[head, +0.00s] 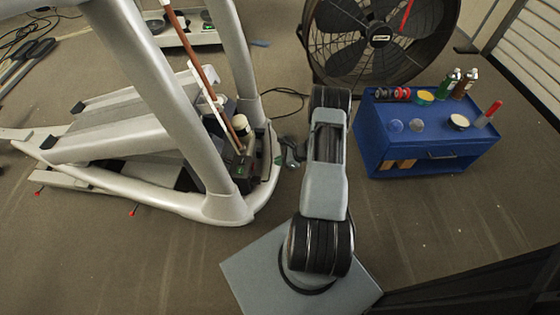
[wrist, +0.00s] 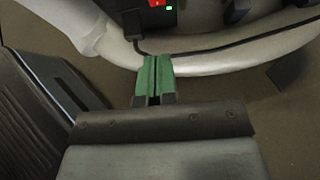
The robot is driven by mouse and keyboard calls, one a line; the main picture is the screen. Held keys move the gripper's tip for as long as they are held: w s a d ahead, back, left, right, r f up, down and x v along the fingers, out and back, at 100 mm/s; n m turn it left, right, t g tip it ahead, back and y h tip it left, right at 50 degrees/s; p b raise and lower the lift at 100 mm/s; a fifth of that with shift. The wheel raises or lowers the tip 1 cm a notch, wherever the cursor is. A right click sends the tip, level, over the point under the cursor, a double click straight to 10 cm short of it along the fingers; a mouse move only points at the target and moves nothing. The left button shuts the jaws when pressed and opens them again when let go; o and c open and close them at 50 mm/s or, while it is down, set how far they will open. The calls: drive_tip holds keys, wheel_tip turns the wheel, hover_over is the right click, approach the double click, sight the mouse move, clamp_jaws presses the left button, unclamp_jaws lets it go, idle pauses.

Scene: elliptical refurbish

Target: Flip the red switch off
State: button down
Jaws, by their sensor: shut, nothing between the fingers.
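The red switch (wrist: 157,3) is at the top edge of the wrist view, partly cut off, on a dark box (wrist: 142,20). A small bright green light (wrist: 169,8) is beside it. My gripper (wrist: 155,60) has green fingers pressed together with nothing between them. The fingertips point toward the box and are apart from the switch, below it in the picture. In the head view the dark box (head: 246,170) sits inside the base of the elliptical machine (head: 190,120); the switch is too small there to tell its position.
A black cable (wrist: 225,47) runs from the box along the machine's pale curved frame (wrist: 200,62). A blue cart (head: 425,150) with cans and jars stands at the right. A large fan (head: 380,40) is behind. Brown and white poles (head: 205,85) lean over the box.

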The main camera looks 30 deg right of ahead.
sight(253, 167)
drive_tip(key=w+a+f+b, duration=0.2)
drive_tip(key=w+a+f, duration=0.1)
drive_tip(key=w+a, duration=0.2)
drive_tip(key=shift+w+a+f, duration=0.3)
drive_tip(key=shift+w+a, duration=0.05)
drive_tip(key=shift+a, duration=0.6)
